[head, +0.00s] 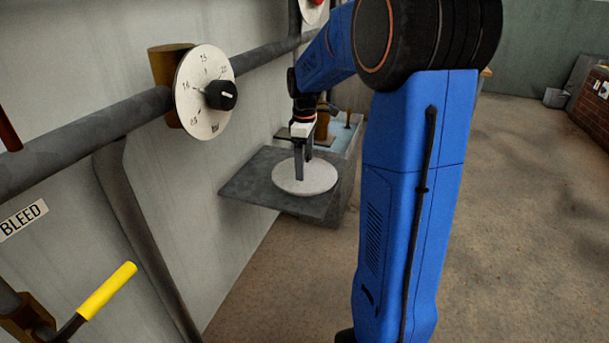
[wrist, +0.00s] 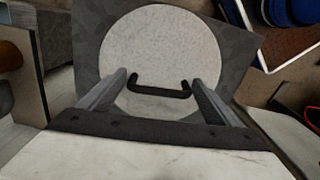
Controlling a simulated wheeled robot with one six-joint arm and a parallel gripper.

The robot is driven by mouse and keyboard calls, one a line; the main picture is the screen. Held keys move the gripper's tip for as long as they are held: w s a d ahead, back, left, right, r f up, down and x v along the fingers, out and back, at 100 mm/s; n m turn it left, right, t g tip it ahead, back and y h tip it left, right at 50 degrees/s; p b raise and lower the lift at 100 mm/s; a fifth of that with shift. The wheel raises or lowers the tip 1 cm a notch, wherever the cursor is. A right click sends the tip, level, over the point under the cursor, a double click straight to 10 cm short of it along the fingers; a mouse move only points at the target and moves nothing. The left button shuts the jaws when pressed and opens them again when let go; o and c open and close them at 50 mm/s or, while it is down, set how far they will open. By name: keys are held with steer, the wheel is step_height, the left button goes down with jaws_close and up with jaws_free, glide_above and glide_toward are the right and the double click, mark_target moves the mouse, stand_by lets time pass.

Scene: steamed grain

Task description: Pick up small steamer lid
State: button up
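The small steamer lid (head: 318,182) is a pale, speckled round disc lying flat on a dark grey shelf (head: 250,182). In the wrist view the lid (wrist: 160,45) carries a black bar handle (wrist: 160,91) near its lower part. My gripper (head: 304,172) points down over the lid. In the wrist view my gripper (wrist: 159,77) is open, with one finger to each side of the handle and nothing visibly held. I cannot tell whether the fingertips touch the lid. In the head view the fingers hide the handle.
A white dial (head: 196,116) with a black knob and a thick grey pipe (head: 80,130) run along the wall left of the shelf. A yellow-handled lever (head: 107,290) stands at the lower left. A blue-topped surface (head: 341,137) lies behind the shelf.

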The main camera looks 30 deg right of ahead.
steer(key=c, duration=0.9)
steer(key=shift+s, duration=0.1)
